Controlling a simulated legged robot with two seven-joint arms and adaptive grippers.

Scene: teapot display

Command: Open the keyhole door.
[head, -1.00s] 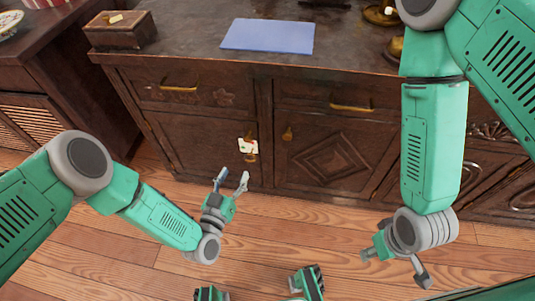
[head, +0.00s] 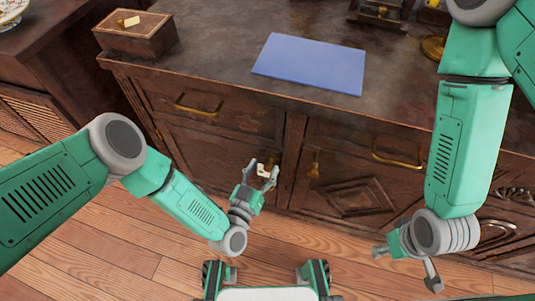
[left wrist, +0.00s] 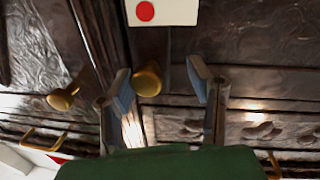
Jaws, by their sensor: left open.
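The dark wooden cabinet's left door (head: 205,150) is closed, and a white card (head: 264,170) shows at its right edge. In the left wrist view the card (left wrist: 162,12) has a red dot, and a round brass knob (left wrist: 148,82) shows close to it. My left gripper (head: 262,168) is open in front of this door. In the left wrist view its fingers (left wrist: 160,85) stand on either side of the knob, with no clear contact. I cannot make out a keyhole. My right gripper (head: 407,265) is open and empty, low in front of the cabinet's right side.
The neighbouring door (head: 350,185) has its own brass knob (head: 314,170). Drawers with brass handles (head: 197,108) sit above the doors. A blue mat (head: 312,65) and a wooden box (head: 135,35) are on top. The wooden floor (head: 100,230) in front is clear.

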